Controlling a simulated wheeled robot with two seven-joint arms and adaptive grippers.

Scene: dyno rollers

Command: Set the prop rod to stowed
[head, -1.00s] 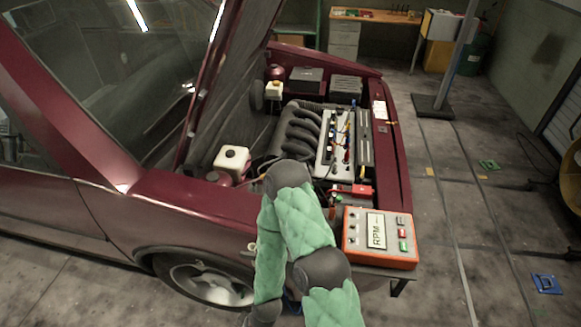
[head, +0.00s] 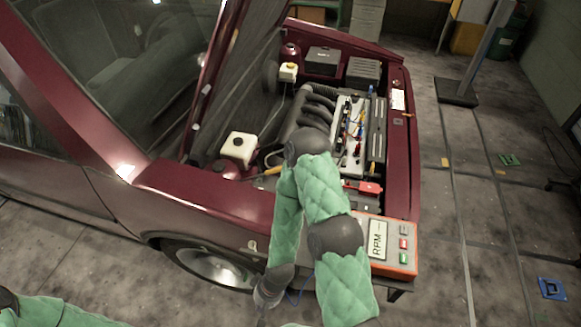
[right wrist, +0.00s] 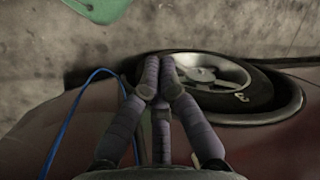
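The hood (head: 238,95) of the red car stands raised over the engine bay. I cannot make out a prop rod for certain. A short thin yellow piece (head: 268,172) shows left of my right arm in the bay, and I cannot tell if it belongs to the rod. My right gripper (head: 266,302) hangs low outside the car, beside the front wheel. In the right wrist view its fingers (right wrist: 160,62) come together at the tips with nothing seen between them. My left gripper is out of view; only part of my left arm shows at bottom left.
An orange RPM box (head: 390,246) stands at the bay's front corner, partly behind my right arm. A blue cable (right wrist: 68,120) runs beside my right gripper. The floor at right is mostly clear.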

